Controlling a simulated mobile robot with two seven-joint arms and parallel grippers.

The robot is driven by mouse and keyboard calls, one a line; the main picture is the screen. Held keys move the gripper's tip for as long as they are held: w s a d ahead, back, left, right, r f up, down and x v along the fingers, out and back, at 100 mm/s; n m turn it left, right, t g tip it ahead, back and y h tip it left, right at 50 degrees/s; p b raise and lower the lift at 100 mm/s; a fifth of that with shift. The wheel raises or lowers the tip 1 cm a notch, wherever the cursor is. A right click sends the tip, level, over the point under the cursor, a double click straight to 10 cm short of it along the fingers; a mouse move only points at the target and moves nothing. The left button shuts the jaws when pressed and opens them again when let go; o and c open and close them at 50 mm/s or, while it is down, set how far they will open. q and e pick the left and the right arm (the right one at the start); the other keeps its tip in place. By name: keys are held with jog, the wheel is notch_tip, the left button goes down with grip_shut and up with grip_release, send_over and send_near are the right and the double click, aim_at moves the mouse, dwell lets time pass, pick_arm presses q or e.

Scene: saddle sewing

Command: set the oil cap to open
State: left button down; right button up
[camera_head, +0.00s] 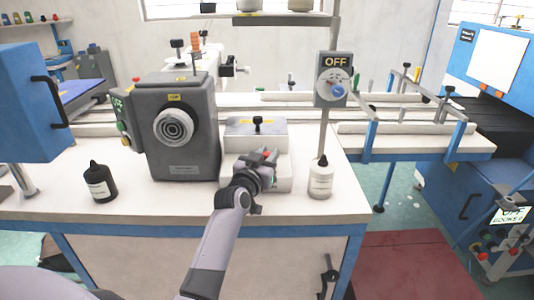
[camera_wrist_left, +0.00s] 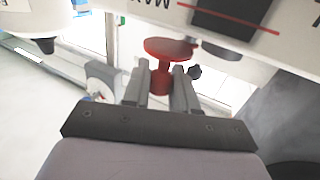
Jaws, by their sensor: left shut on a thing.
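The oil cap appears to be the red mushroom-shaped cap (camera_wrist_left: 168,48) with a stem, in the middle of the left wrist view. In the head view a bit of red (camera_head: 267,155) shows at the front of the pale machine block (camera_head: 283,178). My left gripper (camera_wrist_left: 161,88) is shut on the red cap's stem, with a finger on each side. In the head view my left gripper (camera_head: 264,166) is at the front of this block and covers part of it. My right gripper is in neither view.
A dark bottle (camera_head: 100,184) stands left on the white table (camera_head: 60,203) and a white bottle (camera_head: 320,180) stands right of my gripper. A grey machine (camera_head: 183,130) is close on the left. A switch panel marked OFF (camera_head: 331,92) is on a post behind.

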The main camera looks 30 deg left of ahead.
aim_at(265, 157)
pick_arm(q)
jog(key=shift+a+r, duration=0.1)
jog(key=shift+r, duration=0.25)
jog(key=c, duration=1)
grip_release()
jog(key=shift+o, duration=0.2)
jog(key=shift+f, duration=0.1)
jog(key=shift+f, duration=0.1)
jog(key=shift+s+p, duration=0.55)
jog(key=shift+s, duration=0.05)
jog(key=s+p, duration=0.1)
jog(key=s, duration=0.1)
jog(key=s+d+p, duration=0.1)
jog(key=s, duration=0.1)
jog(key=shift+s, duration=0.1)
jog(key=shift+s+d, duration=0.1)
jog(key=shift+s, duration=0.75)
